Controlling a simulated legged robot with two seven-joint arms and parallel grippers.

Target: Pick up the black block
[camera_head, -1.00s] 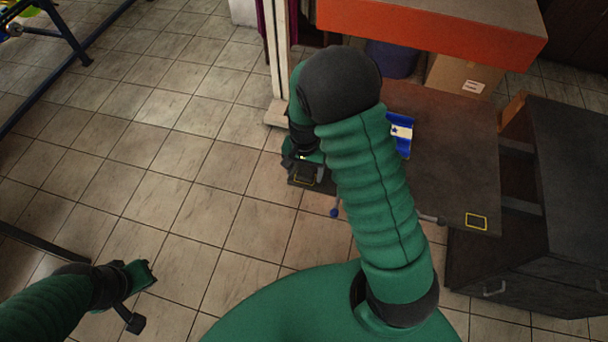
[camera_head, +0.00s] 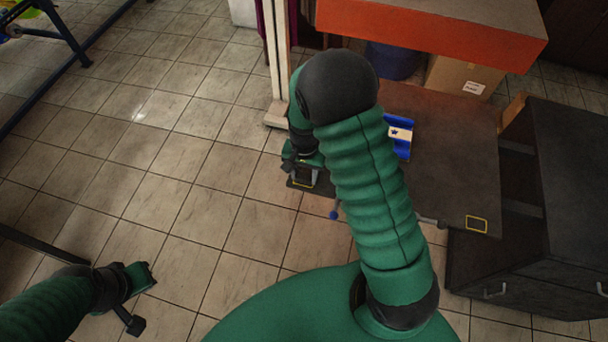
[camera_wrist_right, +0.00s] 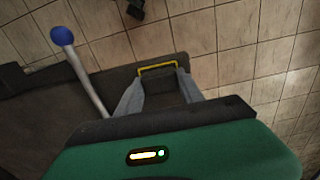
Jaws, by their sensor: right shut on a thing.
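My right gripper (camera_head: 303,176) is at the left end of the dark table, partly hidden by my own arm in the head view. In the right wrist view its two grey fingers (camera_wrist_right: 158,92) are closed on the sides of the black block (camera_wrist_right: 160,90), which is dark and hard to make out. A yellow outline (camera_wrist_right: 158,68) shows just beyond the block. I cannot tell whether the block is clear of the tabletop. My left gripper (camera_head: 140,278) is over the floor at the lower left, away from the table; its opening is unclear.
The dark table (camera_head: 450,150) holds a blue holder with a pale top (camera_head: 402,135) and has another yellow outline (camera_head: 477,224). A blue-knobbed lever (camera_head: 335,214) sticks out at its front. An orange beam (camera_head: 430,35) hangs above; a dark cabinet (camera_head: 540,260) stands right. Floor at left is open.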

